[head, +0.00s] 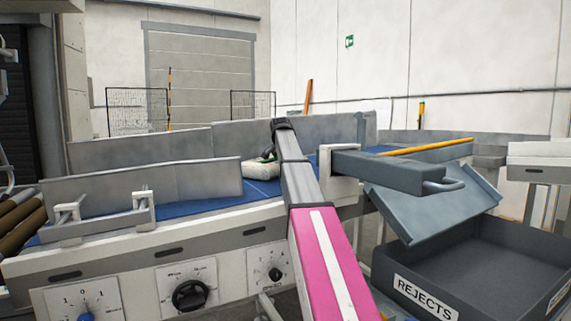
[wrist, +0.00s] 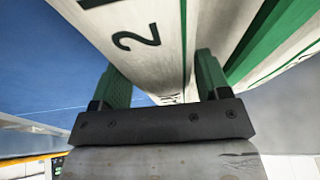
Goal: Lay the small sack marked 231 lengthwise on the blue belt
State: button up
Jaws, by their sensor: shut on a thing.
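The small sack (head: 262,172) is pale with green marks. It is at or just above the blue belt (head: 190,208) in the middle of the head view; I cannot tell whether it touches. In the wrist view the sack (wrist: 170,35) fills the upper middle, with green stripes and a dark "2"; the rest of its number is not readable. My gripper (wrist: 160,75) has its green fingers on either side of the sack and is shut on it. In the head view my arm hides part of the sack, and the fingers show only slightly. The blue belt (wrist: 40,70) also shows at left in the wrist view.
Grey side guards (head: 150,182) line the belt. A grey pusher arm (head: 390,172) stands right of my arm. A tilted grey chute (head: 435,205) leads toward a dark bin marked REJECTS (head: 470,265). Rollers (head: 22,215) are at far left. Control dials (head: 190,295) are in front.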

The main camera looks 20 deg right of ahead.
aim_at(275, 164)
jog(key=shift+d+m+g+h, duration=0.1)
jog(key=shift+m+g+h, duration=0.25)
jog(key=shift+m, duration=0.85)
jog(key=shift+m+g+h, duration=0.45)
jog(key=shift+m, duration=1.05)
jog(key=shift+s, duration=0.15)
jog(key=shift+s+a+f, duration=0.1)
jog(key=shift+s+a, duration=1.2)
jog(key=shift+a, duration=0.15)
jog(key=shift+s+a+f, duration=0.1)
jog(key=shift+s+a, duration=1.2)
jog(key=shift+a, duration=0.15)
jog(key=o, duration=1.2)
jog(key=shift+o, duration=0.2)
